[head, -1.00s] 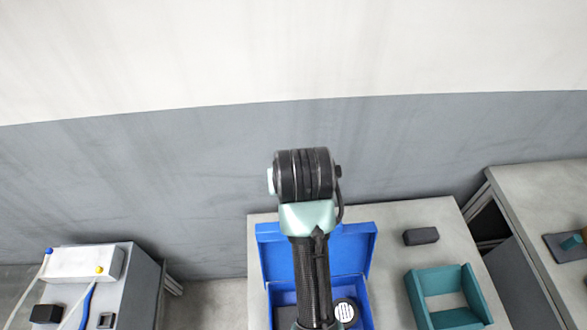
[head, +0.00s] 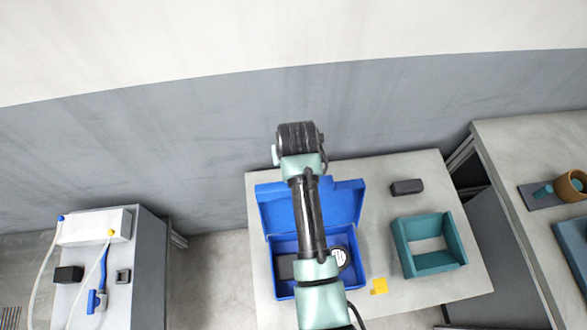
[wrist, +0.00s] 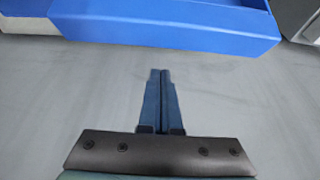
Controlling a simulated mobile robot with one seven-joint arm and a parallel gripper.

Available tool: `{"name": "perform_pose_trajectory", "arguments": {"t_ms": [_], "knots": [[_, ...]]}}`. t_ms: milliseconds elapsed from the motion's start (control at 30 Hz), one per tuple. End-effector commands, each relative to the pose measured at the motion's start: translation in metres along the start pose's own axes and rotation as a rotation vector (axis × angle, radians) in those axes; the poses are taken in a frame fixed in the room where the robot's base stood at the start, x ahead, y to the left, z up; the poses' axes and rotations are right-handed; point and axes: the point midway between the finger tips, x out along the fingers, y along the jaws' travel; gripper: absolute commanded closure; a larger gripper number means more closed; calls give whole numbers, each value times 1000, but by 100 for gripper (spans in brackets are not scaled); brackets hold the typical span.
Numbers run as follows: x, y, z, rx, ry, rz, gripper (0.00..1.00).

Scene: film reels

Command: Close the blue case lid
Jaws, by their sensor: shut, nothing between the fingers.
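The blue case (head: 284,293) stands on the middle table with its lid (head: 343,202) open, tilted up toward the wall. A dark block (head: 284,267) and a round white-labelled item (head: 341,258) lie inside it. My arm passes over the case and hides its middle. In the wrist view my gripper (wrist: 161,72) is shut and empty, its fingertips pointing toward a blue edge of the case (wrist: 180,30) and apart from it in the picture. In the head view the gripper is hidden behind my arm. I cannot tell its exact distance from the lid.
A teal open box (head: 462,238), a dark block (head: 407,187) and a yellow piece (head: 379,286) are on the same table (head: 440,290). A left bench (head: 128,285) holds a white unit with hoses. A right table (head: 530,140) holds a brown cup (head: 572,186). A grey wall stands behind.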

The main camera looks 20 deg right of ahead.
Motion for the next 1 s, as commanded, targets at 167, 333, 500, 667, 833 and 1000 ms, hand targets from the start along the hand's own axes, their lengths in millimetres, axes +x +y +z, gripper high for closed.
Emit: {"name": "perform_pose_trajectory", "arguments": {"t_ms": [167,333,500,667,833,1000], "knots": [[-19,0,18,2,-1,0,100],[-25,0,29,2,0,1,100],[-25,0,32,1,0,1,100],[-25,0,32,1,1,1,100],[-25,0,31,1,5,1,100],[-25,0,26,1,39,0,100]]}}
